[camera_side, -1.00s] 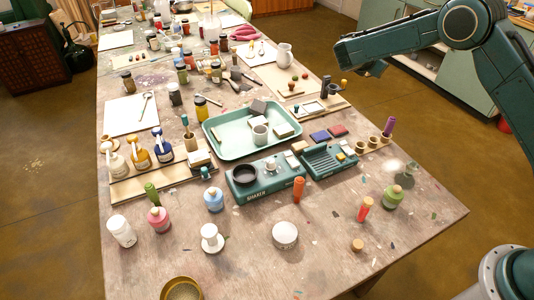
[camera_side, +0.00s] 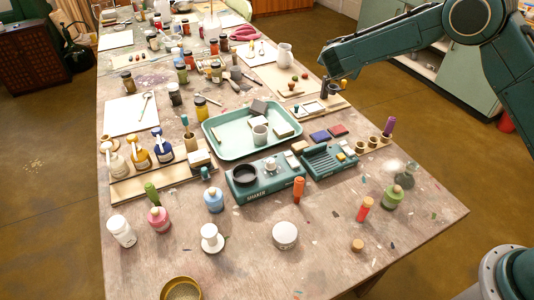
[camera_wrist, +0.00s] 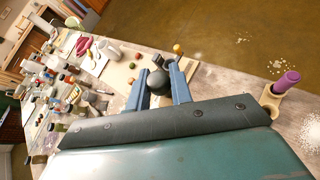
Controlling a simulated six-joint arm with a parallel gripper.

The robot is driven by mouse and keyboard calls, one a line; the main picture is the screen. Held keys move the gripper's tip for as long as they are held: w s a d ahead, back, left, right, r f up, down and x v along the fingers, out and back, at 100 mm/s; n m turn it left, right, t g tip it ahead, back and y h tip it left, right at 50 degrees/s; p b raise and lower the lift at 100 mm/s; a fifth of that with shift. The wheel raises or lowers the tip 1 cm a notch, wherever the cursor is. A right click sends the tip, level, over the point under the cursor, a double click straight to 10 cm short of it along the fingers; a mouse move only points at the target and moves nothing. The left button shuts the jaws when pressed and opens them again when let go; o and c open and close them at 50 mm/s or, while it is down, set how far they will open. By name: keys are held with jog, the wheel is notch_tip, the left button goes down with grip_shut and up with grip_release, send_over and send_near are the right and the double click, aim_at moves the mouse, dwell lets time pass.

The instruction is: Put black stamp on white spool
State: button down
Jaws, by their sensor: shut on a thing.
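The black stamp (camera_wrist: 158,83) shows in the wrist view as a dark round knob between my two blue fingers. My gripper (camera_wrist: 160,88) is shut on it. In the side view my gripper (camera_side: 332,82) is low over the wooden stamp board at the table's right edge. The stamp is small and partly hidden there, and I cannot tell whether it still touches the board. The white spool (camera_side: 210,240) stands upright on the near part of the table, apart from my gripper. Nothing rests on its top.
The wooden board (camera_side: 306,110) lies under my gripper.

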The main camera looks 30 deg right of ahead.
jog(key=a+r+n+t+y, duration=0.1)
jog(key=a+n+t+y, duration=0.35)
jog(key=a, duration=1.25)
notch_tip(320, 180, up, 6)
jog(key=n+g+y, duration=0.6)
jog(key=n+y, duration=0.8)
send_over(209, 231)
jog(key=shift+t, duration=0.25)
notch_tip(209, 231, down, 17)
jog(key=shift+r, duration=0.15)
jog(key=shift+f, duration=1.9)
jog(key=shift+f, duration=0.1)
